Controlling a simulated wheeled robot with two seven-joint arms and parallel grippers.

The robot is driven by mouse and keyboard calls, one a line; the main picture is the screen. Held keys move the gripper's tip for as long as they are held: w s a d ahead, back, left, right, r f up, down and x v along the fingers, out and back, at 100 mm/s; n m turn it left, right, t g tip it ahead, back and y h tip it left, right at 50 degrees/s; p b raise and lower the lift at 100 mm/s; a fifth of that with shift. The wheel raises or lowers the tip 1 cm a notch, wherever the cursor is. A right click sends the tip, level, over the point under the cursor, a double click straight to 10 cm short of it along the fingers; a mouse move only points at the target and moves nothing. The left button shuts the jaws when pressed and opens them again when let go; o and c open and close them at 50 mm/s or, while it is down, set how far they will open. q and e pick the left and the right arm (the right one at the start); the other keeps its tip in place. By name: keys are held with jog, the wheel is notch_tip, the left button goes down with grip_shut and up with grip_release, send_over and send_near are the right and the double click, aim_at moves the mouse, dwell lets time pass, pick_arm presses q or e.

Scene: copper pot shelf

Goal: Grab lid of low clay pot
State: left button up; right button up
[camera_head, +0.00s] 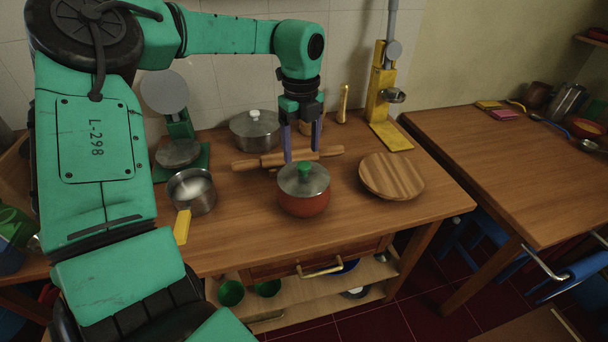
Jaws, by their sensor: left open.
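The low clay pot (304,206) is reddish-orange and stands upright near the front of the wooden counter. Its grey lid (291,184) sits on top and has a green knob (304,170) in the middle. My left gripper (302,156) points down just above and behind the lid. Its two fingers are apart, and nothing shows between them that it holds. I cannot tell from this view whether the fingertips touch the lid. My right gripper is not in view.
A rolling pin (250,164) lies behind the pot. A lidded metal pot (256,132) stands behind it. A saucepan with a yellow handle (183,226) is at the left, a round wooden board (391,176) at the right. A yellow press (381,95) stands at the back.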

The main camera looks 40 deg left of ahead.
aim_at(304, 164)
pick_arm(q)
notch_tip(304, 164, down, 6)
jog(key=shift+w+d+r+p, duration=0.1)
jog(key=shift+d+r+p, duration=0.1)
jog(key=shift+p, duration=0.5)
grip_shut()
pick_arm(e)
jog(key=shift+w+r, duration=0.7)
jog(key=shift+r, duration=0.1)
pick_arm(q)
jog(key=shift+r, duration=0.15)
